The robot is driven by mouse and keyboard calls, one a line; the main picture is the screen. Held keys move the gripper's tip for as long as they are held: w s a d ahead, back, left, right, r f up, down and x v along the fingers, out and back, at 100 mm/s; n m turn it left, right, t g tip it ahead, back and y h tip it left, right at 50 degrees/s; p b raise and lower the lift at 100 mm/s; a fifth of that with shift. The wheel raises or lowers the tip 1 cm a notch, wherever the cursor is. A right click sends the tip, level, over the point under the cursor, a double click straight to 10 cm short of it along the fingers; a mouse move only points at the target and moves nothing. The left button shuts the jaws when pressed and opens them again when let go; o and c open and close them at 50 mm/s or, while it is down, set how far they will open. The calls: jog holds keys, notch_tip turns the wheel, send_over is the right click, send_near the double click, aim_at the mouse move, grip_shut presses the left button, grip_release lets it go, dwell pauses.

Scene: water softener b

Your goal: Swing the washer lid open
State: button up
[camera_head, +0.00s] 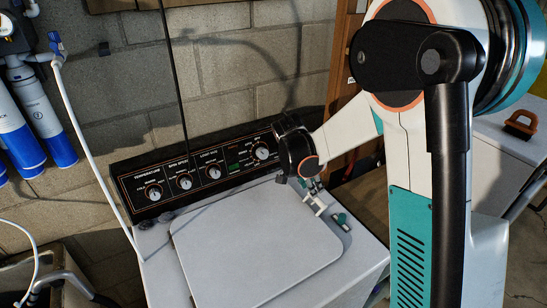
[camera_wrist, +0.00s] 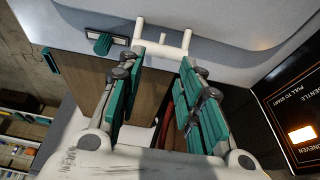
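The washer lid (camera_head: 255,250) is a pale rounded panel lying flat and closed on the white washer top (camera_head: 155,245). A white bracket-like handle (camera_wrist: 165,47) stands at its edge in the wrist view, and a small white part shows there in the head view (camera_head: 318,206). My gripper (camera_wrist: 160,60) is open, its teal-padded fingers apart, with the tips close to the handle's bar. I cannot tell whether they touch it. In the head view my gripper (camera_head: 310,186) is over the lid's right rear corner, partly hidden by my wrist.
The black control panel (camera_head: 200,175) with several dials rises close behind the lid. A small teal knob (camera_wrist: 103,43) sits beside the handle. A block wall (camera_head: 225,75) stands behind. Blue-and-white filter cylinders (camera_head: 45,125) and a white hose (camera_head: 95,150) are at the left.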

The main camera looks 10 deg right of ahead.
aim_at(315, 199)
jog(key=b+x, duration=0.3)
jog(key=x, duration=0.3)
jog(key=shift+f+b, duration=0.2)
jog(key=shift+b, duration=0.15)
jog(key=shift+s+f+b, duration=0.35)
jog(key=shift+f+b, duration=0.1)
jog(key=shift+f, duration=0.1)
jog(key=shift+c, duration=0.2)
jog(key=shift+a, duration=0.1)
jog(key=c, duration=0.3)
jog(key=shift+w+d+r+p, duration=0.1)
jog(key=shift+d+r+p, duration=0.05)
jog(key=shift+r+p, duration=0.4)
jog(key=shift+w+d+r+p, duration=0.2)
jog(key=shift+r+p, duration=0.25)
jog(key=shift+r, duration=0.2)
jog(key=shift+w+d+r+p+v, duration=0.1)
jog(key=shift+w+d+p+v, duration=0.1)
jog(key=shift+p+v, duration=1.35)
jog(key=shift+w+d+r+p+v, duration=0.2)
jog(key=shift+p+v, duration=0.45)
jog(key=shift+v, duration=1.65)
jog(key=shift+d+p+v, duration=0.25)
jog(key=shift+p+v, duration=0.85)
jog(key=shift+v, duration=0.85)
jog(key=shift+r, duration=0.1)
